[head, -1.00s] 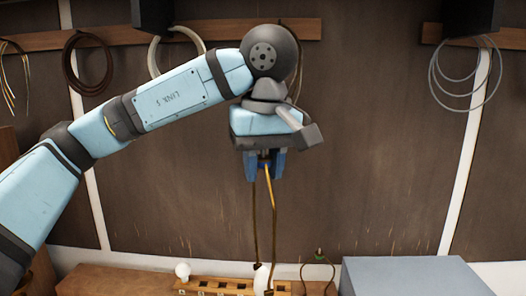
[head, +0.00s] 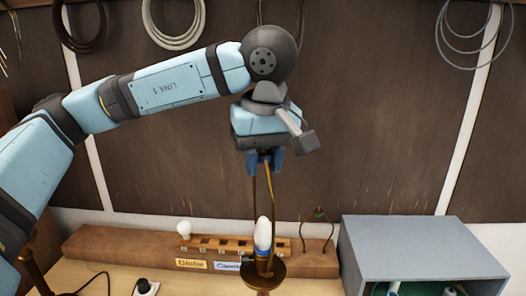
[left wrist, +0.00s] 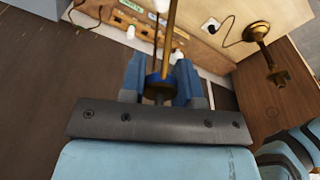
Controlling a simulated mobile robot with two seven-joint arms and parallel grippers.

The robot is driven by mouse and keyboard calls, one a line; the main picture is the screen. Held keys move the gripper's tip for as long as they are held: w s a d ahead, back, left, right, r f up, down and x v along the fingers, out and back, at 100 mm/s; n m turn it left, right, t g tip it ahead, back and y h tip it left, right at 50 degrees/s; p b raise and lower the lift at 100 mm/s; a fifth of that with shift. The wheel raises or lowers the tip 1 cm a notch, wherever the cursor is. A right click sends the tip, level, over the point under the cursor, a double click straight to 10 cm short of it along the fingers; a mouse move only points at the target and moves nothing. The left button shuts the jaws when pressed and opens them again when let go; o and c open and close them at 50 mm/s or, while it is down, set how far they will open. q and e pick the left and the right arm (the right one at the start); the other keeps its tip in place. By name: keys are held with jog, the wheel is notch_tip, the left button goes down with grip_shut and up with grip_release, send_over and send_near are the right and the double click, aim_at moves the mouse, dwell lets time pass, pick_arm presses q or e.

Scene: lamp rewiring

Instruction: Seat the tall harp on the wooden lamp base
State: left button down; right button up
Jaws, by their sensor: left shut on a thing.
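The tall harp (head: 254,205) is a thin brass loop hanging upright from my left gripper (head: 265,160), which is shut on its top. In the left wrist view the harp's legs (left wrist: 170,40) run away from my gripper (left wrist: 160,85). The lower leg ends are near the base's top. I cannot tell whether they touch it. My right gripper is not in view.
Behind the lamp is a wooden rack (head: 120,243) with a globe bulb (head: 184,228) and a small harp (head: 320,240). A grey box (head: 420,240) stands at right. In the left wrist view another brass lamp (left wrist: 258,30) with a cord stands at right.

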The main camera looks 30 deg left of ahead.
pick_arm(q)
jog(key=shift+f+b, duration=0.8)
jog(key=shift+f, duration=0.3)
jog(key=shift+b, duration=0.4)
jog(key=shift+f+b, duration=0.15)
jog(key=shift+b, duration=0.2)
dwell(0.3)
jog(key=c, duration=0.8)
grip_release()
